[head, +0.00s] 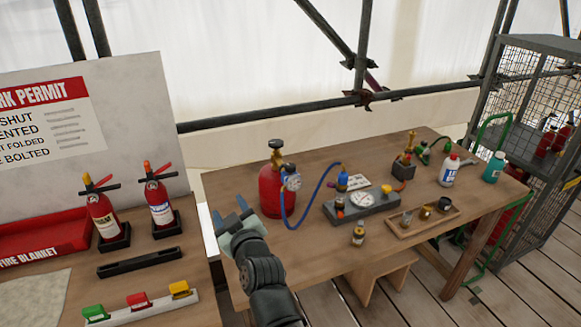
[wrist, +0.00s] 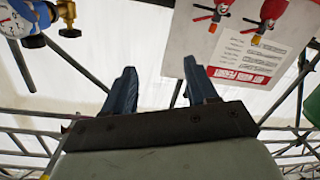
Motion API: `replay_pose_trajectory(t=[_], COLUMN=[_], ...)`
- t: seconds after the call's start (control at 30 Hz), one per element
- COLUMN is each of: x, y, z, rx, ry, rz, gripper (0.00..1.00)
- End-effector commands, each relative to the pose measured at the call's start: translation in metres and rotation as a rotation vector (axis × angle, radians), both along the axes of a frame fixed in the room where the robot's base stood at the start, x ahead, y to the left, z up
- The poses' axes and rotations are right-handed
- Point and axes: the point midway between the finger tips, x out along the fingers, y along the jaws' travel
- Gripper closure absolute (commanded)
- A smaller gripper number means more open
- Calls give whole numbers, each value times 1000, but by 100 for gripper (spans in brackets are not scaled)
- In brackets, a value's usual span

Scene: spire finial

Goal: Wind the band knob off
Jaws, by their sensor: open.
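I cannot tell for sure which part is the band knob. A red gas cylinder (head: 270,192) stands upright on the right-hand wooden table, with a dark knob (head: 276,144) on its brass valve. A round gauge (head: 292,182) and a blue hose (head: 319,200) are attached to it. The hose leads to a blue fitting (head: 342,180) by a grey block (head: 372,204) with a dial. My gripper (head: 236,213) is open and empty, left of the cylinder and apart from it. The wrist view shows both fingers (wrist: 158,80) spread with nothing between them, and the gauge (wrist: 21,20) at upper left.
A wooden tray (head: 420,226) holds several small parts, and a small amber bottle (head: 358,235) stands near the front edge. White and teal bottles (head: 494,168) stand at the right. Two fire extinguishers (head: 160,200) and a permit board (head: 120,120) are at the left.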

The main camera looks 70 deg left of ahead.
Motion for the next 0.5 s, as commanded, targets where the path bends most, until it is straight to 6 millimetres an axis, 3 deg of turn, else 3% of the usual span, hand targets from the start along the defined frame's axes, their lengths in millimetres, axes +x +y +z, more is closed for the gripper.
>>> replay_pose_trajectory(t=[0.23, 0.5], x=[-15, 3], y=[9, 14], z=[-17, -30], rx=[-62, -157], ry=[-435, -1000], rz=[18, -6], gripper=[43, 43])
